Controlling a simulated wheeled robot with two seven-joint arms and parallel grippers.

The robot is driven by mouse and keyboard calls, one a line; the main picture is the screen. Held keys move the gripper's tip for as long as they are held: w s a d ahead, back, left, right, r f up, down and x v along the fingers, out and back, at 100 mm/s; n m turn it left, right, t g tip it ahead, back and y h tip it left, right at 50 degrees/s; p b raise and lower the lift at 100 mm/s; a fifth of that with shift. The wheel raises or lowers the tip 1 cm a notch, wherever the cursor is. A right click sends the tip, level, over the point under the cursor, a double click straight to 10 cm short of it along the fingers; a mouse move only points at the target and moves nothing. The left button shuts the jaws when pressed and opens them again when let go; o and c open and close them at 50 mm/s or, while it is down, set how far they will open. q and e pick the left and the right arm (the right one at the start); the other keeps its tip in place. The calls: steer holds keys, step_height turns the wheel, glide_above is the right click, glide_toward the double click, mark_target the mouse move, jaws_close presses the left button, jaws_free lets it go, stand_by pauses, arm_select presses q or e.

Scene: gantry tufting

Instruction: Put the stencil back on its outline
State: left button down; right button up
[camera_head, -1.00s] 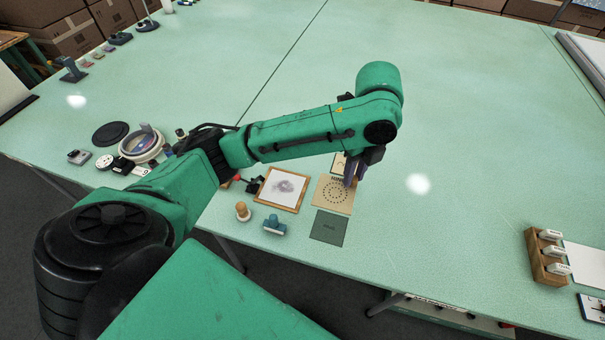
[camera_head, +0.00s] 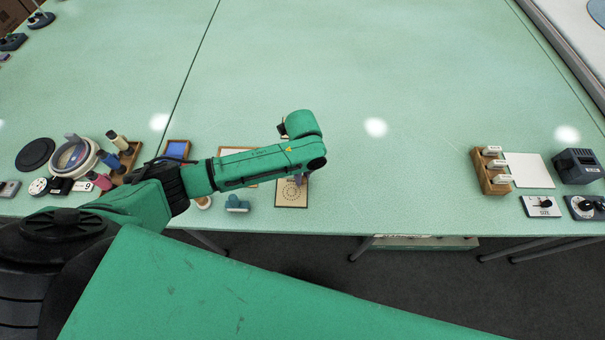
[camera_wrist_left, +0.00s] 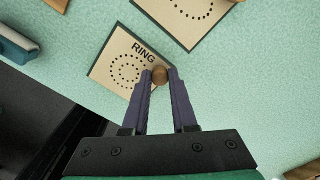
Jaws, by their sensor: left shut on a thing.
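The ring stencil is a tan card with a dotted ring, near the front table edge in the head view (camera_head: 291,194) and labelled RING in the left wrist view (camera_wrist_left: 119,63). My left gripper (camera_wrist_left: 160,80) is shut on its brown round knob (camera_wrist_left: 159,74). In the head view the gripper (camera_head: 300,180) is partly hidden under my arm. The stencil looks flat, with a thin dark rim along its edges, where the dark outline lies mostly covered under it. Whether it touches the table cannot be told. My right gripper is not in view.
A second dotted tan card (camera_wrist_left: 188,18) lies beside the stencil. A blue-grey tool (camera_head: 237,203) and a wooden-topped stamp (camera_head: 203,202) stand to its left. A wooden rack with white blocks (camera_head: 490,172) is farther right. The table between stencil and rack is clear.

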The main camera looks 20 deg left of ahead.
arm_select(q)
steer(key=c, duration=0.7)
jaws_free()
steer(key=shift+r, duration=0.2)
step_height(320, 180, up, 12)
steer(key=shift+b, duration=0.45)
steer(key=shift+f, duration=0.15)
